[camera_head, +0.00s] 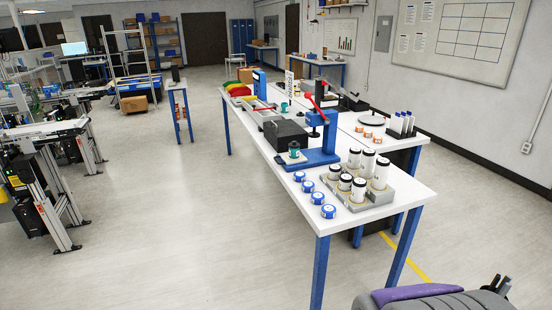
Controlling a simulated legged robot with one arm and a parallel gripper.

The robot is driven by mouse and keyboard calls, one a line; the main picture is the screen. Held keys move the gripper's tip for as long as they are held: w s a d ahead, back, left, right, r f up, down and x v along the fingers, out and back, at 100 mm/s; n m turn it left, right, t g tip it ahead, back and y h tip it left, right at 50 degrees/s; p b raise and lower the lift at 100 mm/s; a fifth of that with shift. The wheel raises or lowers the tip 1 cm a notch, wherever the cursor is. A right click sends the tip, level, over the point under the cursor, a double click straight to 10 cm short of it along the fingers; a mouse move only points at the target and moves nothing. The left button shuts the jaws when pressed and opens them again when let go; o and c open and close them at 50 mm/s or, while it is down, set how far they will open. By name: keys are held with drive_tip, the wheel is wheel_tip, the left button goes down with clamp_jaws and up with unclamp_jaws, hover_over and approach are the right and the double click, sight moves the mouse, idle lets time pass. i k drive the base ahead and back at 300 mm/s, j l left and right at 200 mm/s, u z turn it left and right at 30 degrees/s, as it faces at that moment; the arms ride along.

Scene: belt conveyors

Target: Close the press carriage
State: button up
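A blue press (324,135) with a red lever (318,109) stands on the near white workbench (383,219). A flat carriage plate (283,160) sticks out at the left end of its blue base, clear of the press head. A small teal and dark part (294,149) stands upright on the plate. A second blue press-like device (259,82) with a red lever stands farther back on the bench. I cannot make out my gripper in this view.
Blue-and-white round pieces (317,198) lie along the bench's near left edge. A grey tray (402,188) holds several white cylinders. A dark box (285,134) sits behind the carriage. Conveyors (45,131) stand at left. The floor between is clear. A grey and purple object (420,293) is at bottom right.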

sight(285, 156)
drive_tip(key=i+j+z, duration=0.1)
drive_tip(key=i+j, duration=0.25)
drive_tip(key=i+j+z, duration=0.1)
drive_tip(key=i+j, duration=0.25)
drive_tip(key=i+j+z, duration=0.15)
drive_tip(key=i+j, duration=0.25)
drive_tip(key=i+j+z, duration=0.1)
drive_tip(key=i+j, duration=0.25)
drive_tip(key=i+j+z, duration=0.1)
drive_tip(key=i+j, duration=0.2)
drive_tip(key=j, duration=0.2)
drive_tip(key=i+j+z, duration=0.1)
drive_tip(key=i+j, duration=0.2)
drive_tip(key=j, duration=0.2)
drive_tip(key=i+j+z, duration=0.1)
drive_tip(key=i+j, duration=0.2)
drive_tip(key=j, duration=0.2)
